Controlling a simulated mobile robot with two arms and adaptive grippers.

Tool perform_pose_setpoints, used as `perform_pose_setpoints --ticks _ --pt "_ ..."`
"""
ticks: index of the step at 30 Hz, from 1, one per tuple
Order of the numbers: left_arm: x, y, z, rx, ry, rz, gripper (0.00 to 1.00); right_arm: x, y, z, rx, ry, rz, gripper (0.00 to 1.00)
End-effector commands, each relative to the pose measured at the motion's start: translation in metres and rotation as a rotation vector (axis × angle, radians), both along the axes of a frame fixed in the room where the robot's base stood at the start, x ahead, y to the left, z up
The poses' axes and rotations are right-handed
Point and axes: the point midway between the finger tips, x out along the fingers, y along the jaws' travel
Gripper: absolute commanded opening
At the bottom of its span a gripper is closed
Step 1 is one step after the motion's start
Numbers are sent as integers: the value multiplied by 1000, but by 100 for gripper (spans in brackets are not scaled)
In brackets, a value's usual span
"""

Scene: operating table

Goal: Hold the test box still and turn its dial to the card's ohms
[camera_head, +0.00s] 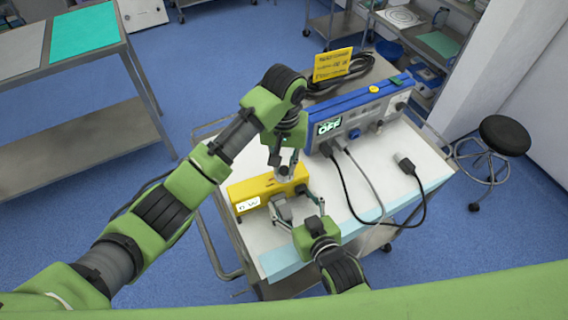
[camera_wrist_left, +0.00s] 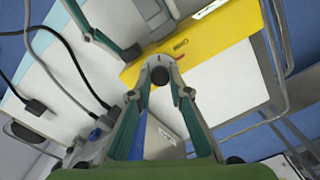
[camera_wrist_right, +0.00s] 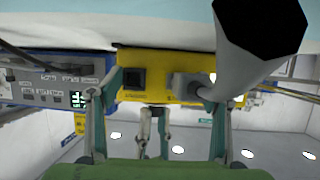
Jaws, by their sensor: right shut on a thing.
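The yellow test box (camera_head: 258,188) lies on the cart, with a white label at its left end. Its grey dial (camera_wrist_left: 158,60) stands on its top face. My left gripper (camera_head: 286,158) is above the dial, its open fingers (camera_wrist_left: 160,93) on either side of it; contact is not clear. My right gripper (camera_head: 297,203) reaches the box from the near side and is shut on it; the box (camera_wrist_right: 150,75) also shows in the right wrist view. The yellow card (camera_head: 333,65) stands at the back, its print too small to read.
A blue-cased instrument (camera_head: 362,112) with a display reading "OFF" stands behind the box. Dark and grey cables (camera_head: 372,180) run over the cart's right half. A black stool (camera_head: 505,135) stands at the right.

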Motion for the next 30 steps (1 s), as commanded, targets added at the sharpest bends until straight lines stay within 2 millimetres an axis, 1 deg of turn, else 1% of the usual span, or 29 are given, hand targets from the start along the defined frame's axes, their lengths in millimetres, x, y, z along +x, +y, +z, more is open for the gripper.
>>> perform_pose_setpoints --ticks 1,2,11,14,17,24,30 --pt "2 1 1 0 -6 2 28 -1 0 -2 0 5 1 40" --pt "2 1 1 0 -6 2 35 -1 0 -2 0 5 1 40" --pt "1 0 0 1 -2 0 35 -1 0 -2 0 5 1 40" --pt "1 0 4 -1 -3 -1 35 -1 0 -2 0 4 1 40" --pt "1 -1 15 -2 -4 -1 35 -1 0 -2 0 4 1 40" --pt "4 1 63 2 -12 -2 35 -1 0 -2 1 4 0 40" --pt "3 2 96 3 -10 1 35 -1 0 -2 1 4 0 40"
